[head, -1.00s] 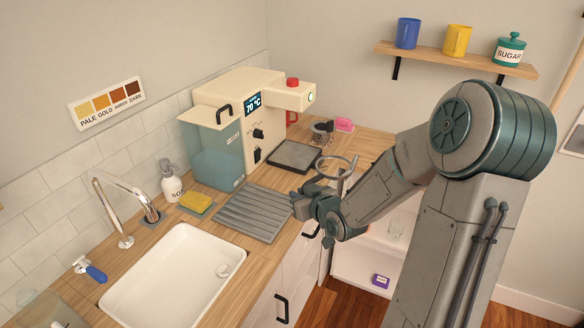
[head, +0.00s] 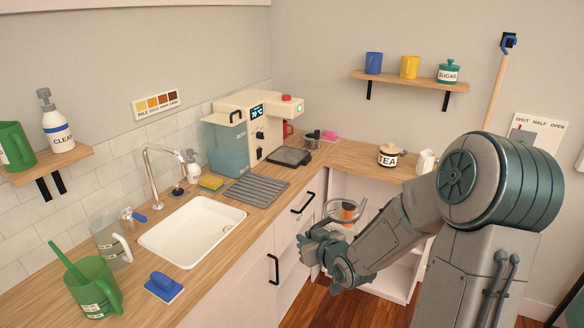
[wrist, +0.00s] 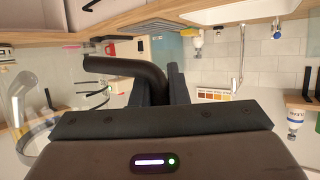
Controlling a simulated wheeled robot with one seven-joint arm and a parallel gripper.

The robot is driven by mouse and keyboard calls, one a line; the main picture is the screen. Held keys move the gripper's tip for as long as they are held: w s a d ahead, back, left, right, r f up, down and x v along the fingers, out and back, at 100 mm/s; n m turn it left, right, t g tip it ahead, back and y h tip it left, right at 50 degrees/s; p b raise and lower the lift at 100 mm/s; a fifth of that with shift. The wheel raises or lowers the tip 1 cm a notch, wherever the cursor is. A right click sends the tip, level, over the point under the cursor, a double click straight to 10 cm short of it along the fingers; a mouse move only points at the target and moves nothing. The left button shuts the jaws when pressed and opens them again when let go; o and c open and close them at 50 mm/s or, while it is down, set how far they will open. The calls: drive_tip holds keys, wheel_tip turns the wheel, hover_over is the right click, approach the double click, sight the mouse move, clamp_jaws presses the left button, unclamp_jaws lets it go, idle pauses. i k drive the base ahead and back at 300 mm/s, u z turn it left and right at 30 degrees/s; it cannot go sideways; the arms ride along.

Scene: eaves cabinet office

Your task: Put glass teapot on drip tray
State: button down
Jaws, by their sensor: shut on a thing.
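My gripper (head: 318,240) is shut on the dark curved handle of the glass teapot (head: 333,222), holding it in the air in front of the cabinets. In the wrist view the dark handle runs between the jaws and the teapot's clear body (wrist: 22,110) shows at the left edge. The teapot's lower part is hard to make out in the head view. The dark, flat drip tray (head: 290,157) lies on the counter in front of the cream machine, beyond my gripper and up to its left. Nothing stands on it.
The cream machine (head: 262,122) stands behind the tray, with a grey ribbed mat (head: 255,188) nearer. The white sink (head: 192,230) is further left. A tea jar (head: 388,156) stands on the right counter. A green jug (head: 95,287) is at the front left.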

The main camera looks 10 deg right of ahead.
sight(287, 155)
drive_tip(key=z, duration=0.2)
drive_tip(key=i, duration=0.65)
drive_tip(key=z, duration=0.75)
drive_tip(key=i, duration=1.1)
drive_tip(key=u, duration=0.6)
drive_tip(key=i, duration=0.55)
drive_tip(key=u, duration=0.1)
